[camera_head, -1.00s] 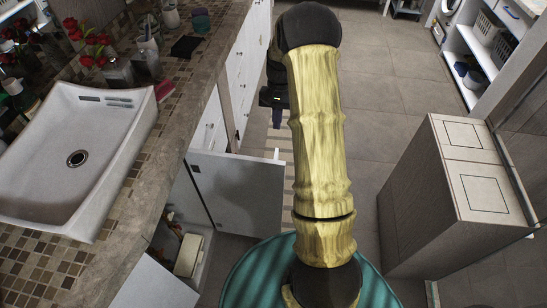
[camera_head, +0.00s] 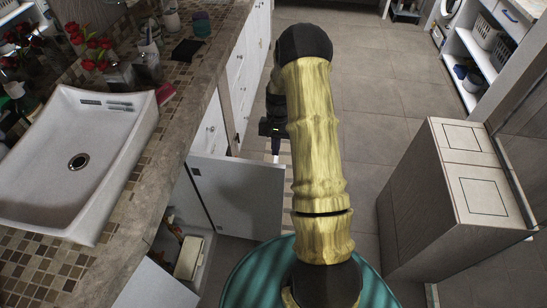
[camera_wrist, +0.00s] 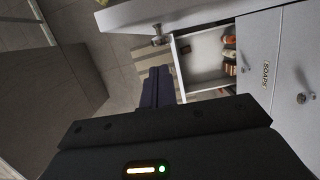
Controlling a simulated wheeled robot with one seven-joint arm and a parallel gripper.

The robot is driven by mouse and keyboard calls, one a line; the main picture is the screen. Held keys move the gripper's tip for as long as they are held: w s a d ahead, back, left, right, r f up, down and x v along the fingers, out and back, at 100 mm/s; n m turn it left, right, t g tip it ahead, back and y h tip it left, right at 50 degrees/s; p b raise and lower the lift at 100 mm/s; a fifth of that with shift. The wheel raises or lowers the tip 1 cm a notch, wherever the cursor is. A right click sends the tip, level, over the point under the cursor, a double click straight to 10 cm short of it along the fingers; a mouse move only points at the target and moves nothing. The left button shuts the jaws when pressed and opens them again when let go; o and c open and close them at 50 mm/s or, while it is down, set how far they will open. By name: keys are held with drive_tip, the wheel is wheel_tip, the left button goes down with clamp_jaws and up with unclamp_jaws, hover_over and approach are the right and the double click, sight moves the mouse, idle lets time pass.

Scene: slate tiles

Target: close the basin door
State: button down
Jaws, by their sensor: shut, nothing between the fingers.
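The basin door (camera_head: 238,192) is a white panel standing open under the basin (camera_head: 75,165), swung out from the counter toward the aisle. Its inner face and a hinge show in the head view. In the wrist view, a pale slab (camera_wrist: 150,14) with a small knob, apparently this door, crosses the top. My gripper (camera_head: 275,146) is at the far side of the door, near its upper edge. In the wrist view its dark fingers (camera_wrist: 158,88) are together and empty, below the knob. I cannot tell whether they touch the door.
The open cabinet (camera_head: 190,255) holds a pale box. The stone counter (camera_head: 125,215) runs along the left. A wooden cabinet (camera_head: 410,205) stands on the right. Tiled floor (camera_head: 375,100) lies clear ahead between them. White drawers (camera_head: 235,85) line the left beyond the door.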

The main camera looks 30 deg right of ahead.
drive_tip(key=shift+s+a+f+p, duration=0.15)
drive_tip(key=shift+s+a+p, duration=0.1)
drive_tip(key=shift+s+a, duration=0.5)
drive_tip(key=shift+s+a+f+p, duration=0.2)
drive_tip(key=shift+s+a, duration=0.3)
drive_tip(key=shift+s, duration=0.45)
drive_tip(key=shift+a, duration=0.15)
